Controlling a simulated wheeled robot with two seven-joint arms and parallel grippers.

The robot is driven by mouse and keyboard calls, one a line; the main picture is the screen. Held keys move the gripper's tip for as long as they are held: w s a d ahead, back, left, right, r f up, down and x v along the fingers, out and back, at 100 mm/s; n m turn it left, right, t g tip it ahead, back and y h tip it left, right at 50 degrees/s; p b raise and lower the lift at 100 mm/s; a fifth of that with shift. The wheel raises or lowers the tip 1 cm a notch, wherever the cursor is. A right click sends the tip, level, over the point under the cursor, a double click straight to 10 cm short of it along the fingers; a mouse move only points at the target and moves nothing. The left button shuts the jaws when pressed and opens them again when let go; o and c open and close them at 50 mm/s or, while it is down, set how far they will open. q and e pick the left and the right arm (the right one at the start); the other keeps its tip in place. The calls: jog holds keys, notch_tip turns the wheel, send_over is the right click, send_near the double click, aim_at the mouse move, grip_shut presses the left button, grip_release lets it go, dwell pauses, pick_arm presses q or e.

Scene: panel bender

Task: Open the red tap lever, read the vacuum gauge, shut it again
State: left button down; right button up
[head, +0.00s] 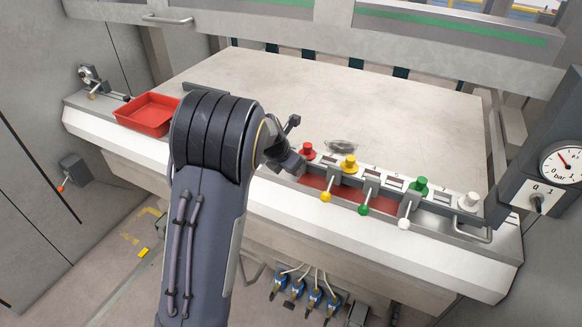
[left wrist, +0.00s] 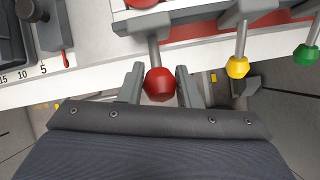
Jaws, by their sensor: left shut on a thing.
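The red tap lever's round red knob (left wrist: 159,84) sits between the two fingers of my left gripper (left wrist: 158,82) in the left wrist view. The fingers are shut on it. The grey lever stem (left wrist: 154,50) runs up from the knob to the tap. In the head view my left gripper (head: 289,162) is at the left end of the tap row and hides the red lever. A red cap (head: 307,150) shows just behind it. The vacuum gauge (head: 566,162) is at the far right, with a white dial marked in bar. Its exact reading is too small to tell. My right gripper is not in view.
Beside the red tap are the yellow (head: 326,197), green (head: 363,210) and white (head: 404,224) lever knobs. A red tray (head: 148,114) stands at the left of the ledge. A selector knob (head: 539,201) is below the gauge. The large pale table (head: 400,110) behind is mostly clear.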

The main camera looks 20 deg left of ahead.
pick_arm(q)
jog(key=c, duration=1.1)
grip_release()
jog(key=shift+v, duration=3.9)
